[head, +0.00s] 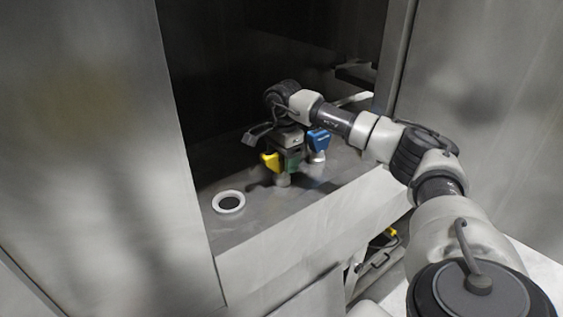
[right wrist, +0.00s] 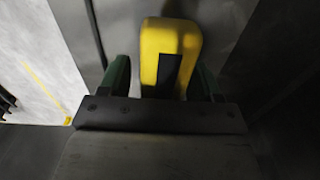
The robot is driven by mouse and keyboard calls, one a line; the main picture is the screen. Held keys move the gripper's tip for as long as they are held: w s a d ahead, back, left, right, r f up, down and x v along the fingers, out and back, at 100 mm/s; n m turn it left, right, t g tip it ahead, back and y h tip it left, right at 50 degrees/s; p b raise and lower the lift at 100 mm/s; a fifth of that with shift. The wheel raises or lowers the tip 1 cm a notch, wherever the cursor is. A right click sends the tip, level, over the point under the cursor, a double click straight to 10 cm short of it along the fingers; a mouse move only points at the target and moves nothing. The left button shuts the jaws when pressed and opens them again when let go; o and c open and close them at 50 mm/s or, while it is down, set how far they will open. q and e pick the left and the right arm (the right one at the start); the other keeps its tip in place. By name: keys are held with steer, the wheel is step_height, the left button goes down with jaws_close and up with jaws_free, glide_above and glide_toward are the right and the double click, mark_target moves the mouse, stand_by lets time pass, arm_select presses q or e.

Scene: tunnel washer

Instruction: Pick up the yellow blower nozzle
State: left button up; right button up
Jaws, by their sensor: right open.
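The yellow blower nozzle (head: 269,161) sits low on the metal shelf inside the opening, partly hidden by my right gripper (head: 288,160). In the right wrist view the yellow nozzle (right wrist: 172,40) shows a dark patch on its face. It appears between the two green fingers of my right gripper (right wrist: 162,72), with a gap visible on the left side. The right gripper is open; I cannot tell how deep the nozzle lies between the fingers. My left gripper is not in view.
A blue nozzle (head: 319,141) stands on the shelf just right of my gripper. A white ring (head: 229,201) around a dark hole lies at the front left of the shelf (head: 250,227). Metal panels (head: 95,150) flank the opening on both sides.

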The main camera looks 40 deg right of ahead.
steer(key=shift+f, duration=0.2)
stand_by(0.3)
steer(key=c, duration=1.1)
